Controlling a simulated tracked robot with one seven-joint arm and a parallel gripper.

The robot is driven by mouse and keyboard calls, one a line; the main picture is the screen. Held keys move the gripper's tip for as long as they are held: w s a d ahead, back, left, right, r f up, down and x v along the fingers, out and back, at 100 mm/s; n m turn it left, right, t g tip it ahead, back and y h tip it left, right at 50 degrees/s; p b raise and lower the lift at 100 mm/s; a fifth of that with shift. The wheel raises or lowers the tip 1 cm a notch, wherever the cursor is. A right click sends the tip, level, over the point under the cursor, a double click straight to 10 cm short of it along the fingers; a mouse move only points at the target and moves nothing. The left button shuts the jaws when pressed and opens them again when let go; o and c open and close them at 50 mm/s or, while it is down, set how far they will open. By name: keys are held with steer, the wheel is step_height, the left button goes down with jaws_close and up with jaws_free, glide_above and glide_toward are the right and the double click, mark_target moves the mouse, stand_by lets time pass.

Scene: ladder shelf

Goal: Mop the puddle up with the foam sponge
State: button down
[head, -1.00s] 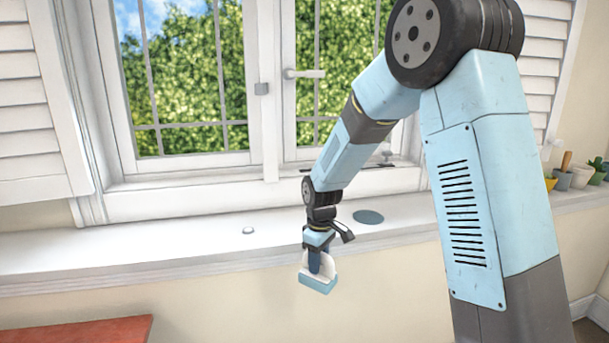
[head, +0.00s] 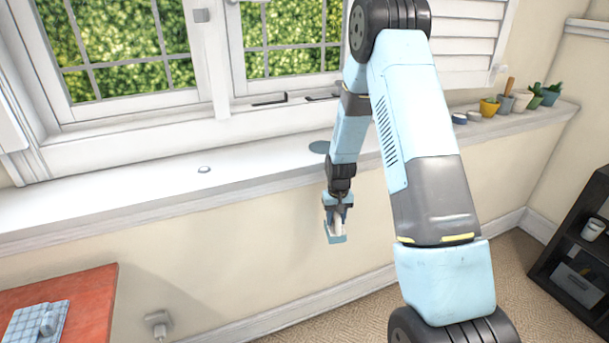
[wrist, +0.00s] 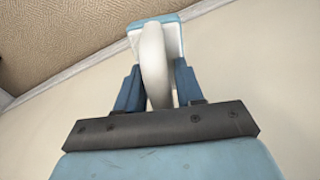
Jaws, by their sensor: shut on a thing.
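The puddle (head: 319,147) is a flat dark blue-grey oval on the white window sill, partly beside my arm in the head view. My gripper (head: 337,207) is in front of the sill and below its edge, apart from the puddle. It is shut on the white handle of the foam sponge (head: 336,239), which has a light blue pad and hangs below the fingers. In the wrist view the white handle stands between the two dark blue fingers of my gripper (wrist: 158,85), with the sponge's blue pad (wrist: 155,20) beyond them.
A small white round object (head: 204,169) lies on the sill (head: 110,195) to the left. Several potted plants and pots (head: 520,100) stand at its right end. A red table (head: 95,310) is at lower left, a dark shelf (head: 575,250) at right.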

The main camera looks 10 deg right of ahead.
steer(key=shift+r, duration=0.1)
stand_by(0.3)
step_height(320, 180, up, 32)
stand_by(2.3)
stand_by(0.7)
